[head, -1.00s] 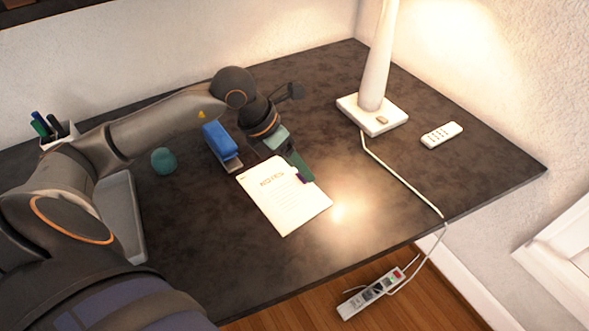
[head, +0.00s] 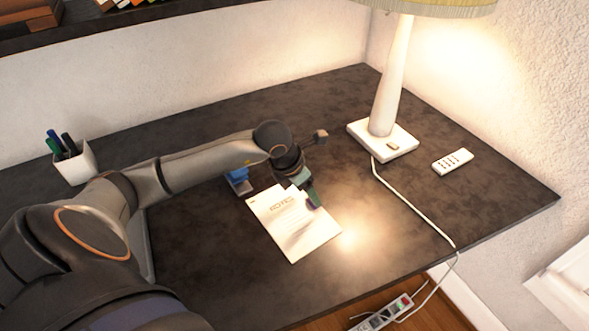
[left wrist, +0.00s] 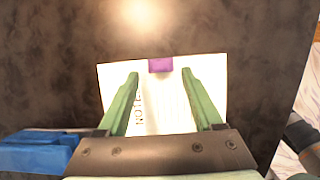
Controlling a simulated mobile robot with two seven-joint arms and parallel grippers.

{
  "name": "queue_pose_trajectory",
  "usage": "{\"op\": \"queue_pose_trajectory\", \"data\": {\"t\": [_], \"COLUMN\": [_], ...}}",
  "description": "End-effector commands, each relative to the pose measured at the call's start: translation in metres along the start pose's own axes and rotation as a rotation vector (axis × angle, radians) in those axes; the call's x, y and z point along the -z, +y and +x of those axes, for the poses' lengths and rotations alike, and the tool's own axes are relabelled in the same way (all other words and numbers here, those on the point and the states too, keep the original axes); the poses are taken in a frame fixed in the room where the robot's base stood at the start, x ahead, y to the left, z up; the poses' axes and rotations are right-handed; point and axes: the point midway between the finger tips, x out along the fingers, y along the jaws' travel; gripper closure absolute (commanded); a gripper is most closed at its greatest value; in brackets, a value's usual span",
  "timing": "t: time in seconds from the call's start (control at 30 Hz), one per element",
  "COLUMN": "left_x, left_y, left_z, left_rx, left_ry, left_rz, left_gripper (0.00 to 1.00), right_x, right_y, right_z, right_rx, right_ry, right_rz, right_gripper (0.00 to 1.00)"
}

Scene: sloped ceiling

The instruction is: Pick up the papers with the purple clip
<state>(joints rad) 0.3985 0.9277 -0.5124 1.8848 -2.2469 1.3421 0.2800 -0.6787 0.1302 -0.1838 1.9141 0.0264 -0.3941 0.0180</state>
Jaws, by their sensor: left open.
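The white papers (head: 290,235) lie flat on the dark desk, with a printed heading at their far left. In the left wrist view the papers (left wrist: 165,112) show between and around the fingers, with the purple clip (left wrist: 160,65) on the edge farthest from the gripper. My left gripper (head: 312,195) is over the papers' clip side, open and empty. In the left wrist view its green fingertips (left wrist: 161,75) are apart, with the clip centred between them and slightly beyond. The head view mostly hides the clip behind the fingers. My right gripper is out of view.
A blue stapler (head: 238,180) stands just left of the papers, partly behind my arm. A lamp (head: 385,138) and a remote (head: 453,161) are at the back right, with a cable (head: 415,205) crossing the desk. A pen cup (head: 76,164) is at the far left.

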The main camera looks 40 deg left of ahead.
Motion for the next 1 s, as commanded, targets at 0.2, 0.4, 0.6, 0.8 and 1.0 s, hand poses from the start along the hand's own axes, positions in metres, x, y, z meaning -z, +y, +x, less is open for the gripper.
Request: {"op": "queue_pose_trajectory", "data": {"t": [0.2,0.4,0.6,0.8,1.0], "left_x": [0.000,0.000,0.000,0.000,0.000], "left_y": [-0.001,-0.001,-0.001,-0.001,-0.001], "left_z": [0.025,0.027,0.027,0.026,0.026], "left_rx": [0.000,0.000,0.000,0.000,0.000], "left_ry": [0.000,0.000,0.000,0.000,0.000], "left_rz": [0.000,0.001,0.001,0.000,0.000], "left_gripper": [0.32,0.32,0.49,0.72,0.94], "right_x": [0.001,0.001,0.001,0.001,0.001], "right_y": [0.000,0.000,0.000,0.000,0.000], "right_z": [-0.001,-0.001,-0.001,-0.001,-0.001], "right_rx": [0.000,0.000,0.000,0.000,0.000], "right_ry": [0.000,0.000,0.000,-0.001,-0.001], "right_rz": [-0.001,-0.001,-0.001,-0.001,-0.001], "right_gripper": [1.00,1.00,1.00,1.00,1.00]}}
